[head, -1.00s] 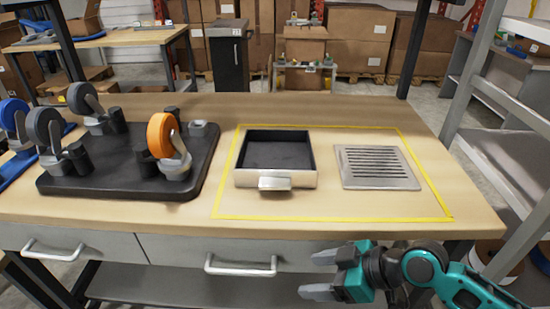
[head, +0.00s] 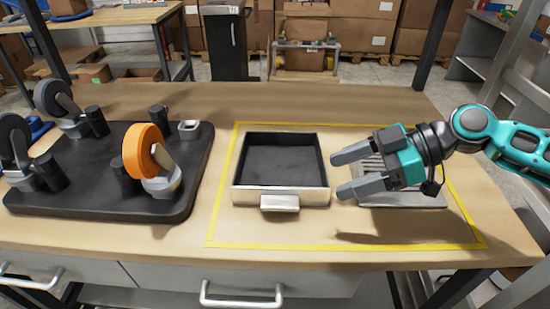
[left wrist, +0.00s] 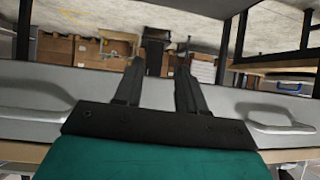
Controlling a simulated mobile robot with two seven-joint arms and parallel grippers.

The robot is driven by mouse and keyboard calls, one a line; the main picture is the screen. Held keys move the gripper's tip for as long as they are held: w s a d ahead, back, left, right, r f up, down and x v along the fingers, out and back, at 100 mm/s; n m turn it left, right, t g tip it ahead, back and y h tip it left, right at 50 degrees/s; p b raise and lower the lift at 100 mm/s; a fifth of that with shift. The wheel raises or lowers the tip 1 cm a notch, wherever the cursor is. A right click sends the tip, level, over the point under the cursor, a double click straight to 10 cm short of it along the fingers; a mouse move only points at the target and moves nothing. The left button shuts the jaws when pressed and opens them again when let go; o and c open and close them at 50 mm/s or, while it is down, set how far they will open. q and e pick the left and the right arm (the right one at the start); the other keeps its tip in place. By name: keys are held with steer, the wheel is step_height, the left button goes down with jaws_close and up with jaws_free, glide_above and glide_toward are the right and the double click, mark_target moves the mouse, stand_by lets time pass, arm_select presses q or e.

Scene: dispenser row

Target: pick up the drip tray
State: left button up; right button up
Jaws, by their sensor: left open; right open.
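The drip tray (head: 280,197) is an open, shallow square box with a dark inside and a pale metal front with a small handle (head: 280,202). It sits on the table inside a yellow outline. A slotted metal grate (head: 405,200) lies flat to its right, partly hidden by my right gripper. My right gripper (head: 340,175) is open and empty above the table, its fingers pointing left at the tray's right side, apparently apart from it. My left gripper (left wrist: 160,66) is open and empty in the left wrist view, before the grey drawer fronts; it is outside the head view.
A black board (head: 100,195) with an orange wheel (head: 143,151) and several dark wheels and posts stands left of the tray. The yellow outline (head: 222,190) frames the tray and grate. Bare wood (head: 260,102) is clear behind them. A drawer handle (head: 240,300) sticks out below the table's front edge.

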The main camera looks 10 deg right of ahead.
steer(key=p, duration=0.1)
glide_toward(266, 200)
steer(key=shift+w+a+f, duration=0.25)
steer(key=shift+a+f, duration=0.3)
steer(key=p+x, duration=0.1)
steer(key=x, duration=0.4)
steer(key=shift+a+r+p, duration=0.15)
steer(key=shift+a+p, duration=0.1)
steer(key=shift+p, duration=0.05)
steer(key=shift+a, duration=0.1)
arm_select(q)
steer(key=shift+s+r, duration=0.25)
steer(key=shift+r, duration=0.25)
steer(key=shift+s+r, duration=0.25)
steer(key=shift+r, duration=0.25)
arm_select(e)
jaws_close()
